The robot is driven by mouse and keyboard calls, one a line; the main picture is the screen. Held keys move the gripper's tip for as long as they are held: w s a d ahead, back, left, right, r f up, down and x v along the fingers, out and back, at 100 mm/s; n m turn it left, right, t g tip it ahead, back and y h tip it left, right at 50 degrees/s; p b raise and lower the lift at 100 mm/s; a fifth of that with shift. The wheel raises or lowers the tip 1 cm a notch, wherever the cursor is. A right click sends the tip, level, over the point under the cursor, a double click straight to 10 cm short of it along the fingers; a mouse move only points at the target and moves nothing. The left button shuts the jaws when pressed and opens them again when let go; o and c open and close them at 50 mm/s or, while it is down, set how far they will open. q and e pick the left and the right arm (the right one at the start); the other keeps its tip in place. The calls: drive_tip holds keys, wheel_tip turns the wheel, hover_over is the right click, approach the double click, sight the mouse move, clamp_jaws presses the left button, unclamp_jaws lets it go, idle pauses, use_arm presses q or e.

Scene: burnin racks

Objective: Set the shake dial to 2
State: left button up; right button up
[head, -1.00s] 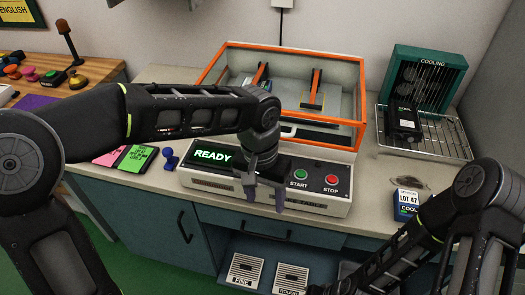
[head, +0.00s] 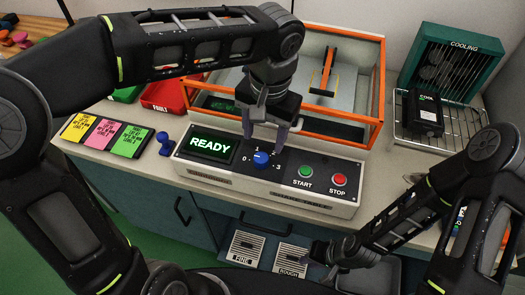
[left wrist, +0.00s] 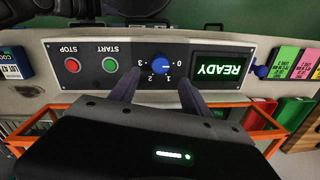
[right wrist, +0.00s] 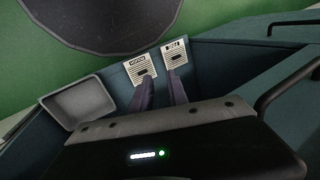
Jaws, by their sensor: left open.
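The blue shake dial (head: 261,158) sits on the front panel of the white machine (head: 330,203), with marks 0 to 3 around it. Its pale pointer line appears to face 0. The dial also shows in the left wrist view (left wrist: 160,66), where the panel is upside down. My left gripper (head: 265,135) is open and empty, its fingers pointing down just above and behind the dial, apart from it. In the left wrist view its fingers (left wrist: 158,84) lie either side of the dial's line. My right gripper (right wrist: 161,80) is low by the open drawer, fingers slightly apart and empty.
The READY screen (head: 207,147) is left of the dial; the START button (head: 306,172) and STOP button (head: 339,180) are right. A blue knob or lever (head: 165,142) stands beside the machine. The orange-framed lid (head: 375,95) rises behind. A cooling rack (head: 465,130) is at right.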

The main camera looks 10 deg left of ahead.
sight(262, 158)
use_arm(q)
drive_tip(key=f, duration=0.7)
drive_tip(key=shift+a+f, duration=0.2)
drive_tip(key=shift+a, duration=0.05)
drive_tip(key=shift+c, duration=0.4)
clamp_jaws()
